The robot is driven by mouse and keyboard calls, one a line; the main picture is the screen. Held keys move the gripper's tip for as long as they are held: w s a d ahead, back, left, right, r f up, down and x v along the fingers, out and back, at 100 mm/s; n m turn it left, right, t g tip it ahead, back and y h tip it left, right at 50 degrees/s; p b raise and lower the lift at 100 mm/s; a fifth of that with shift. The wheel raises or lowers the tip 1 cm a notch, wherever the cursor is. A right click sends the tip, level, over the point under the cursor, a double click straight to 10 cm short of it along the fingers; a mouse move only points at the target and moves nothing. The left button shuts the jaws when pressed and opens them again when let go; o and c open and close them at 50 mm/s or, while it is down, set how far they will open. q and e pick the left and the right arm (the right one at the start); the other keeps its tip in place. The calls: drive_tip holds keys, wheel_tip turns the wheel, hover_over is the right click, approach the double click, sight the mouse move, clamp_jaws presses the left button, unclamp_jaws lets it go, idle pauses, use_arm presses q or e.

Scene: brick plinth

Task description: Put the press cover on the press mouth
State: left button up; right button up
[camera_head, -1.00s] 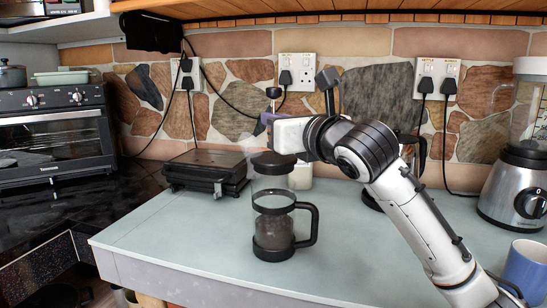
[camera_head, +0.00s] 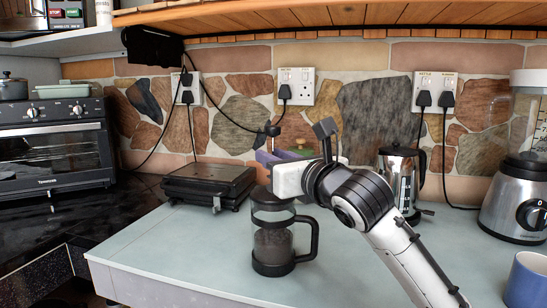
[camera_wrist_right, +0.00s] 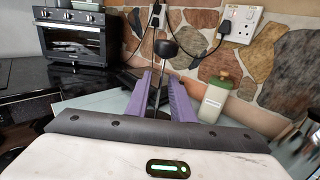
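The press (camera_head: 272,248), a clear glass beaker with black bands and a black handle, stands upright on the pale counter. The press cover (camera_head: 270,198) is black, with a thin rod and round knob rising from it; it sits at the press mouth, level. The knob also shows in the right wrist view (camera_wrist_right: 165,48). My right gripper (camera_head: 275,157) has its purple fingers on both sides of the rod, below the knob. The wrist view shows a gap between fingers and rod, so it looks open. My left gripper is not in view.
A black grill (camera_head: 208,185) stands left of the press. A green-lidded jar (camera_wrist_right: 217,97) stands behind my right gripper. A steel kettle (camera_head: 400,170), a blender (camera_head: 517,200) and a blue mug (camera_head: 527,282) stand to the right. The counter's front left is clear.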

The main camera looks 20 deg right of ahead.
drive_tip(key=shift+s+r, duration=0.15)
drive_tip(key=shift+s, duration=0.05)
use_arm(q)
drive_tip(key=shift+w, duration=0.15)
use_arm(e)
drive_tip(key=s+d, duration=0.2)
drive_tip(key=s, duration=0.9)
drive_tip(key=shift+s, duration=0.2)
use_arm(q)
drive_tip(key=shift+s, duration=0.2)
use_arm(e)
drive_tip(key=shift+d, duration=0.1)
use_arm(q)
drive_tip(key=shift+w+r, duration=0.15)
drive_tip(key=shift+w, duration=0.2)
